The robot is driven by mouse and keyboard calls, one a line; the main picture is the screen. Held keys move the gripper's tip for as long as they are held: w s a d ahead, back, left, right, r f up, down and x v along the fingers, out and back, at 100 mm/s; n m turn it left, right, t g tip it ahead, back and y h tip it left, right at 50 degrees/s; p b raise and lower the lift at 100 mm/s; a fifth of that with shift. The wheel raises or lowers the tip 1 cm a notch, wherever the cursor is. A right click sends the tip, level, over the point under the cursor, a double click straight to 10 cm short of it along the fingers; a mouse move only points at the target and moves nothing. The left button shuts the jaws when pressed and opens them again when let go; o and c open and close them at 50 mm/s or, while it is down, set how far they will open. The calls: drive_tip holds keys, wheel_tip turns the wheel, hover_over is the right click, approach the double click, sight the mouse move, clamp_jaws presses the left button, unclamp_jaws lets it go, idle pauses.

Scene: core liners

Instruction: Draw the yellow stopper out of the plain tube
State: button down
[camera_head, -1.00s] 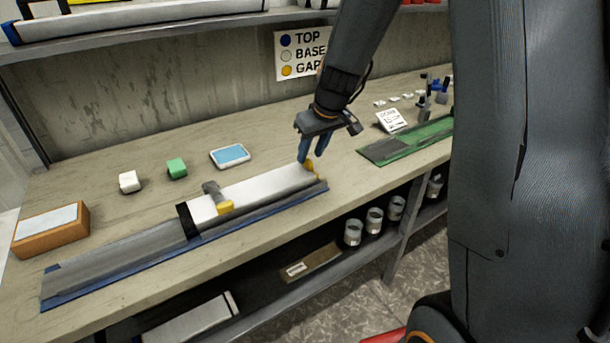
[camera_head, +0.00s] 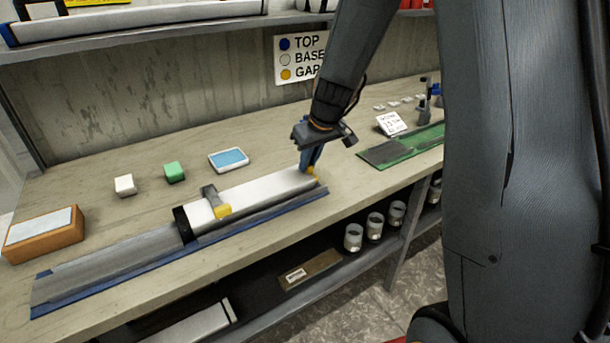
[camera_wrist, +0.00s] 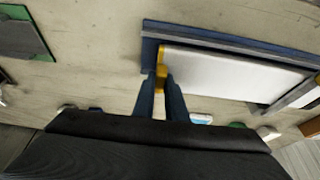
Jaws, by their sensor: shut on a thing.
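The plain tube (camera_head: 268,189) is white and lies on a blue-edged tray (camera_head: 290,207) on the bench. It also shows in the wrist view (camera_wrist: 225,74). The yellow stopper (camera_head: 312,171) is at the tube's right end; in the wrist view the stopper (camera_wrist: 161,72) shows at the tube's end, between my fingertips. My gripper (camera_head: 310,166) reaches down from above with its blue fingers shut on the stopper; the fingers also show in the wrist view (camera_wrist: 163,88). The stopper appears to touch the tube end; how deep it sits I cannot tell.
A green board (camera_head: 400,148) lies to the right. A shelf hangs above.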

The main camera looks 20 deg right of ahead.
drive_tip(key=shift+w+d, duration=0.1)
drive_tip(key=shift+d, duration=0.1)
drive_tip(key=shift+d, duration=0.25)
drive_tip(key=shift+w+d+b, duration=0.25)
drive_tip(key=shift+d+b, duration=0.15)
drive_tip(key=shift+d, duration=0.25)
drive_tip(key=shift+w+d+b, duration=0.2)
drive_tip(key=shift+d+b, duration=0.15)
drive_tip(key=shift+d, duration=0.3)
drive_tip(key=shift+w+d+b, duration=0.25)
drive_tip(key=shift+d+b, duration=0.15)
drive_tip(key=shift+d, duration=0.25)
idle(0.4)
drive_tip(key=shift+r, duration=0.15)
idle(0.4)
wheel_tip(320, 180, up, 6)
drive_tip(key=p, duration=0.4)
idle(0.7)
